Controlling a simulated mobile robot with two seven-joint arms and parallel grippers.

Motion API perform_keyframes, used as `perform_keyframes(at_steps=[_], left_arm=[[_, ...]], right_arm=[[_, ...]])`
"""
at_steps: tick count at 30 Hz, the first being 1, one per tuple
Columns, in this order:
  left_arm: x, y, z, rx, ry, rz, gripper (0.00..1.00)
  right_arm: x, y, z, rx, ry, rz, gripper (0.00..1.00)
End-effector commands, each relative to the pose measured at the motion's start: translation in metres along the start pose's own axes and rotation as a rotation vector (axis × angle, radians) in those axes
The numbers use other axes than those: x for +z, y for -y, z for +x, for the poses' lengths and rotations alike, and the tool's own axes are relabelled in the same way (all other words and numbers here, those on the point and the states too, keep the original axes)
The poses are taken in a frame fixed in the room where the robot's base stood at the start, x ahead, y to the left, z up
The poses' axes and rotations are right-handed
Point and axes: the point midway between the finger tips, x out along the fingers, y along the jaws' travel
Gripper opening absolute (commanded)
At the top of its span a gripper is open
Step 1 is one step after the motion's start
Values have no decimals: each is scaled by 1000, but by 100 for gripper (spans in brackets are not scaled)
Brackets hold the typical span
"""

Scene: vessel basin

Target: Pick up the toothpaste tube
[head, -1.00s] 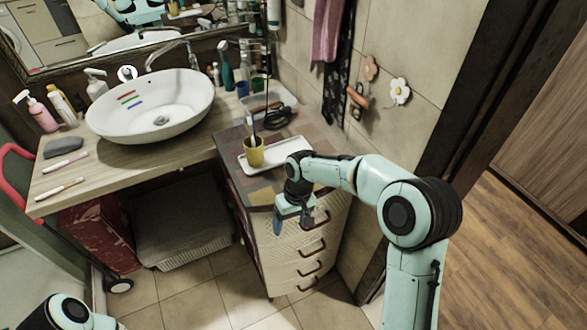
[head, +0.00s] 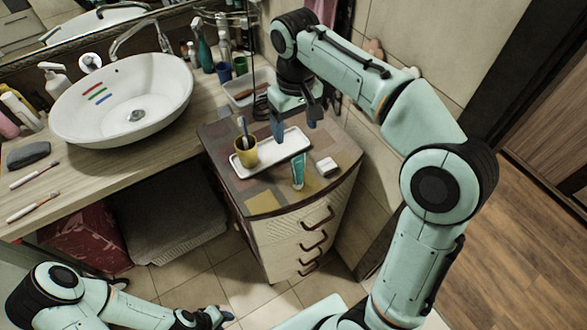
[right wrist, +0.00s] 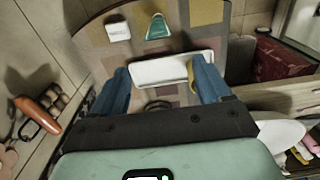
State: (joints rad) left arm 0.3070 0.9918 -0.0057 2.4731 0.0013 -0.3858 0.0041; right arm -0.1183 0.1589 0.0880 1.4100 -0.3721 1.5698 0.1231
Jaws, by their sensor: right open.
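The toothpaste tube (head: 298,171), teal with white, lies on the patterned top of the drawer cabinet, its end against or just over the front edge of the white tray. In the right wrist view the tube (right wrist: 157,27) is near the top, beyond the tray. My right gripper (head: 296,124) is open and empty above the back part of the tray, apart from the tube. Its blue fingers (right wrist: 162,75) flank the tray in the wrist view. My left gripper (head: 212,318) is low at the bottom edge, too small to tell its jaws.
The white tray (head: 290,147) holds a yellow cup (head: 246,154) with a toothbrush. A small white box (head: 326,167) lies right of the tube. A sink basin (head: 122,104) stands on the wooden counter at left. The tiled wall is close behind the cabinet.

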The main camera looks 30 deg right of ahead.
Motion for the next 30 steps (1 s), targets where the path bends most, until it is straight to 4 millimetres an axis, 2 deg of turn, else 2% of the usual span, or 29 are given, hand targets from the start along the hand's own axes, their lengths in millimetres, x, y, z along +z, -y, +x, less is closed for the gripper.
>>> perform_keyframes(at_steps=[1, 3, 7, 14, 20, 24, 30], left_arm=[[7, 4, 6, -3, 9, -3, 41], [12, 8, 10, -5, 14, -5, 41], [16, 11, 15, -7, 20, -7, 41], [18, 13, 18, -8, 22, -8, 41], [25, 18, 26, -11, 30, -11, 41], [26, 19, 27, -11, 32, -11, 41], [26, 19, 27, -11, 31, -11, 41]], right_arm=[[3, 0, 16, 0, 9, 1, 77], [3, 0, 30, 0, 9, 1, 77], [3, 0, 51, 0, 7, 1, 77], [3, 0, 65, 0, 4, 1, 77], [13, -1, 94, -1, 5, 1, 77], [11, -1, 109, -1, 4, 1, 77], [10, -1, 112, -1, 1, 1, 77]])
